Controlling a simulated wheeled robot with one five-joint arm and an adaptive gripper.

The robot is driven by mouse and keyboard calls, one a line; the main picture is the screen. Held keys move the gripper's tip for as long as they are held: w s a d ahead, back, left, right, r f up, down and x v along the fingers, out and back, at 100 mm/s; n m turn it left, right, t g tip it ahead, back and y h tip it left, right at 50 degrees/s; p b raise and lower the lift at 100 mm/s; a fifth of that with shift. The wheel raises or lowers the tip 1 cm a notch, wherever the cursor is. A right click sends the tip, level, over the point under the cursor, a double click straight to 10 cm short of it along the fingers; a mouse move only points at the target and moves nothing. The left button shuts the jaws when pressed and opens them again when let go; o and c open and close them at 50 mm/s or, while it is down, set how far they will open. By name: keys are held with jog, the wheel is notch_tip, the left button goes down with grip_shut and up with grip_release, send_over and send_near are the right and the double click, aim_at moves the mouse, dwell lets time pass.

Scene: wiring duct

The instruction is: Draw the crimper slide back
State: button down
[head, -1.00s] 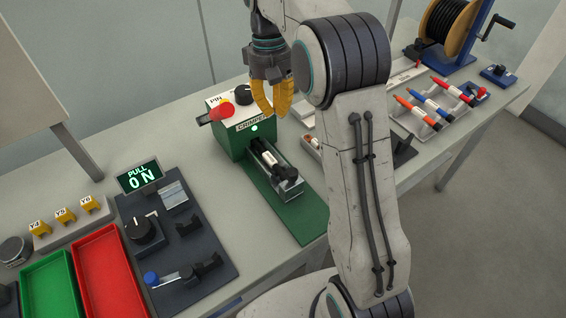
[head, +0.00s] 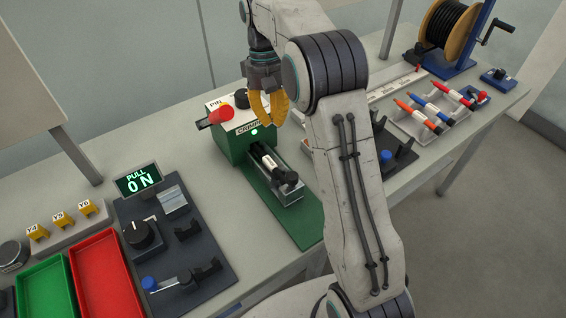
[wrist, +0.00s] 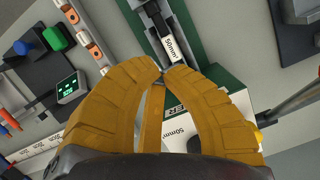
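The crimper (head: 230,141) is a green box with a white top, a red knob (head: 221,113) and a lit green lamp, on the bench in the head view. Its slide (head: 269,162) lies in a grey channel in front of the box, carrying a white-labelled piece and ending in a black handle (head: 287,178). In the wrist view the slide (wrist: 172,47) shows beyond my fingertips, its label reading 50mm². My gripper (head: 274,121) hangs above and beside the crimper, its yellow fingers pointing down. The fingertips (wrist: 166,67) nearly meet with nothing visible between them. I see no contact with the slide.
Left of the crimper is a dark panel (head: 215,262) with a dial and a display reading PULL ON. Red (head: 108,275) and green (head: 45,288) trays lie further left. My arm hides some bench.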

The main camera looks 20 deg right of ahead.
jog(key=p, duration=0.5)
send_over(283, 177)
jog(key=w, duration=0.4)
jog(key=x, duration=0.3)
jog(key=w+x, duration=0.1)
jog(key=x, duration=0.2)
jog(key=w+x, duration=0.1)
jog(key=x, duration=0.1)
jog(key=shift+s+f, duration=0.15)
jog(key=shift+f, duration=0.45)
jog(key=shift+s+r+p, duration=0.1)
jog(key=shift+s+p, duration=0.85)
jog(key=shift+p, duration=0.1)
jog(key=shift+s+f, duration=0.2)
jog(key=shift+s, duration=0.65)
jog(key=shift+s, duration=0.1)
